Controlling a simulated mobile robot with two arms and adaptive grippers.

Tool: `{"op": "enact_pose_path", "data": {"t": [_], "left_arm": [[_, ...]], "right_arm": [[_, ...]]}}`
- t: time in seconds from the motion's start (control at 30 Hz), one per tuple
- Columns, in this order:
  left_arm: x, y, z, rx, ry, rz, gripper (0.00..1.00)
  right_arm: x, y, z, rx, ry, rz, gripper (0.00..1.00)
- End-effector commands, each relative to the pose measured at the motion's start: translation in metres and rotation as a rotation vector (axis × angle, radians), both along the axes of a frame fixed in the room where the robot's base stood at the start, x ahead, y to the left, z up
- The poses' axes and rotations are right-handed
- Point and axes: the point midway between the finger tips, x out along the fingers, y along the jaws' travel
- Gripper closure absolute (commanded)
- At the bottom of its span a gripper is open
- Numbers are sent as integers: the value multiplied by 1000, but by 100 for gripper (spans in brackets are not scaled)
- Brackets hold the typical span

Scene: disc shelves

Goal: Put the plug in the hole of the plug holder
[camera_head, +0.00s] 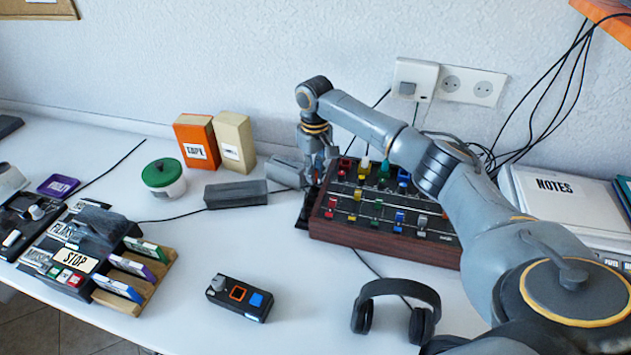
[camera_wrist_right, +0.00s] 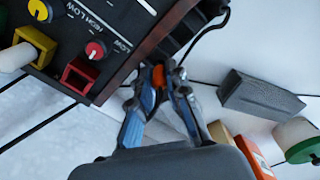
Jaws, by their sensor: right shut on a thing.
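My right gripper (camera_head: 316,178) is at the left end of the wooden-sided mixer. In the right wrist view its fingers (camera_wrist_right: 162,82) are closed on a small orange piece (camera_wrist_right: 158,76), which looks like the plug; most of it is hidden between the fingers. A dark block (camera_wrist_right: 184,24) sits against the mixer's side just beyond the fingertips and may be the plug holder. The dark part also shows low beside the mixer in the head view (camera_head: 304,212). I cannot make out its hole or whether the plug touches it. My left gripper is out of view.
The mixer (camera_head: 384,245) with coloured knobs stands close to the right gripper. A grey block (camera_head: 236,194), a green-lidded jar (camera_head: 163,178) and an orange box (camera_head: 196,142) are to the left. Headphones (camera_head: 397,290) and a small black device (camera_head: 240,298) lie in front.

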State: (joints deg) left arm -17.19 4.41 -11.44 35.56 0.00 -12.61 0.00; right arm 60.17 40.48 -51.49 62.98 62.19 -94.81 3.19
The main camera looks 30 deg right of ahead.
Motion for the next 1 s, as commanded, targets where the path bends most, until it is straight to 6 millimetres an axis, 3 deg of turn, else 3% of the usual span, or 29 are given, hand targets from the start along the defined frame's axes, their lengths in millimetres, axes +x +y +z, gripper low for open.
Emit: {"op": "enact_pose_path", "data": {"t": [0.37, 0.77, 0.8, 0.83, 1.0], "left_arm": [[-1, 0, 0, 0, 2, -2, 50], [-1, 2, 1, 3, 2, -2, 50], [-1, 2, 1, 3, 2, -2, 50], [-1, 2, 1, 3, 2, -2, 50], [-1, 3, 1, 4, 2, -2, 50]], "right_arm": [[5, -6, -38, -2, 1, 0, 100], [5, -6, -43, -1, 1, 0, 100], [5, -6, -44, -1, 0, -1, 83], [5, -6, -44, -1, 0, -1, 76], [5, -6, -43, -2, 0, 0, 75]]}}
